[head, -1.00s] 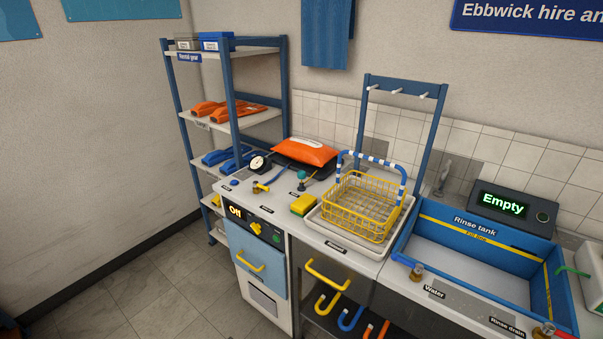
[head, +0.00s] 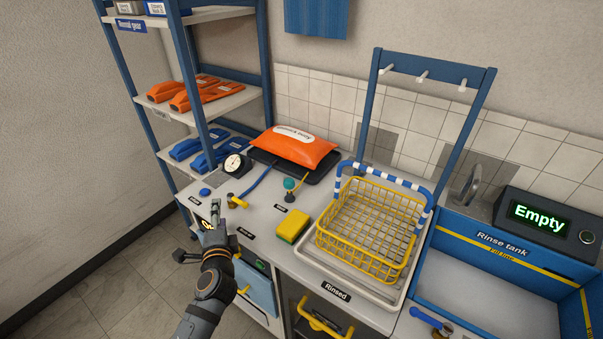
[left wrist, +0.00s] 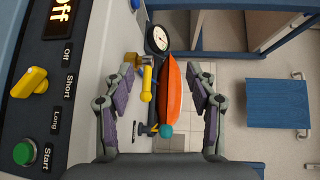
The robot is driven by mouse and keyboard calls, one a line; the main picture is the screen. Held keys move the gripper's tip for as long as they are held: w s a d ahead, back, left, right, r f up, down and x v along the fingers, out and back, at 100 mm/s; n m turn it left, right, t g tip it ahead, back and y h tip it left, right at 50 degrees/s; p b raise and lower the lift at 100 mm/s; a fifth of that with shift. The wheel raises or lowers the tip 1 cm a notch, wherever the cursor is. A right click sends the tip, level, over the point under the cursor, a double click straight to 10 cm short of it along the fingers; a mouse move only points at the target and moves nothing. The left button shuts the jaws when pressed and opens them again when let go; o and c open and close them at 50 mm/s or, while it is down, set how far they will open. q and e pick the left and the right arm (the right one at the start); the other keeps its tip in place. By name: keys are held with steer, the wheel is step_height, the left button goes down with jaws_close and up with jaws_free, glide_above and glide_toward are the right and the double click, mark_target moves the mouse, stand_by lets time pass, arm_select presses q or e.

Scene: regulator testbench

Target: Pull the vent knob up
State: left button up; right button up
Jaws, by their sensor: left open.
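A round teal knob (head: 290,184) stands upright on a short stem on the counter, in front of the orange bag (head: 296,148). It also shows in the left wrist view as a teal ball (left wrist: 166,131), low between my fingers in the picture. Its label is too small to read. My left gripper (head: 200,232) is open and empty over the counter's front left edge, to the left of the teal knob and apart from it. In the left wrist view both fingers (left wrist: 161,97) are spread wide. My right gripper is not in view.
A yellow lever valve (head: 237,200), a blue button (head: 205,191) and a dial gauge (head: 236,166) stand left of the teal knob. A yellow sponge (head: 293,226) and a yellow wire basket (head: 370,230) are to its right. A shelf (head: 205,100) rises behind left.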

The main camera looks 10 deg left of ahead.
arm_select(q)
steer(key=w+r+m+t, duration=0.1)
steer(key=w+d+r+m+t, duration=0.1)
steer(key=m, duration=0.1)
steer(key=shift+w+d+r+h, duration=0.1)
steer(key=shift+w+d+h, duration=0.1)
steer(key=shift+w+h, duration=0.2)
steer(key=w+d+r+m+t+h, duration=0.1)
steer(key=w+d+m+t+h, duration=0.3)
steer(key=m, duration=0.5)
steer(key=m+g+h, duration=0.3)
steer(key=m+h, duration=0.3)
steer(key=m, duration=0.5)
glide_toward(287, 188)
steer(key=shift+w+f, duration=0.25)
steer(key=shift+w, duration=0.5)
steer(key=w, duration=0.3)
steer(key=w+d, duration=0.1)
steer(key=w, duration=0.2)
steer(key=w+d, duration=0.1)
steer(key=w, duration=0.3)
steer(key=shift+r+b, duration=0.1)
steer(key=shift+b, duration=0.25)
steer(key=shift+c, duration=0.4)
jaws_close()
